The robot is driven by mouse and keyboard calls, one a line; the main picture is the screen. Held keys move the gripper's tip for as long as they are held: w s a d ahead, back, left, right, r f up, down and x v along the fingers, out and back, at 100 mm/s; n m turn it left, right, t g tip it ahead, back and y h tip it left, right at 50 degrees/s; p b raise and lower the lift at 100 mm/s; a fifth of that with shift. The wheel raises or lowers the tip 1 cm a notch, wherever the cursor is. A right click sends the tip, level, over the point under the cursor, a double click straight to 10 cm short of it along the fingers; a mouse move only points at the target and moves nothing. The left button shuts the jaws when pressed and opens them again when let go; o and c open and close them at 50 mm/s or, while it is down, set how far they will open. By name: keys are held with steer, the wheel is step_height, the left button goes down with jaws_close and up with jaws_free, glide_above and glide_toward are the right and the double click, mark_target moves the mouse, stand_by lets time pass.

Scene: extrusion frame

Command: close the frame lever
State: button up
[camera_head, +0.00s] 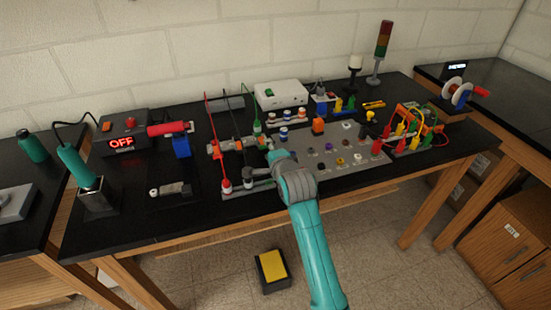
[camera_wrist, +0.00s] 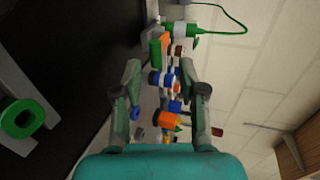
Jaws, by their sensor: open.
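The grey extrusion frame (camera_head: 232,146) lies across the middle of the bench in the head view, with orange parts at its ends. I cannot tell for sure which part is its lever. My gripper (camera_head: 267,166) is at the front right of this frame, low over the bench, and partly hidden by my wrist. In the wrist view my gripper (camera_wrist: 163,103) is open, its two fingers apart. An orange block (camera_wrist: 168,118) and a blue-and-white part (camera_wrist: 165,80) show between the fingers, seemingly beyond them. No held object shows.
A red wire (camera_head: 215,140) rises by the frame's left side. A grey board with coloured knobs (camera_head: 335,160) lies to the right. A white box (camera_head: 282,95) is behind.

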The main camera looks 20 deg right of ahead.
steer(key=v, duration=0.7)
steer(key=shift+s, duration=0.1)
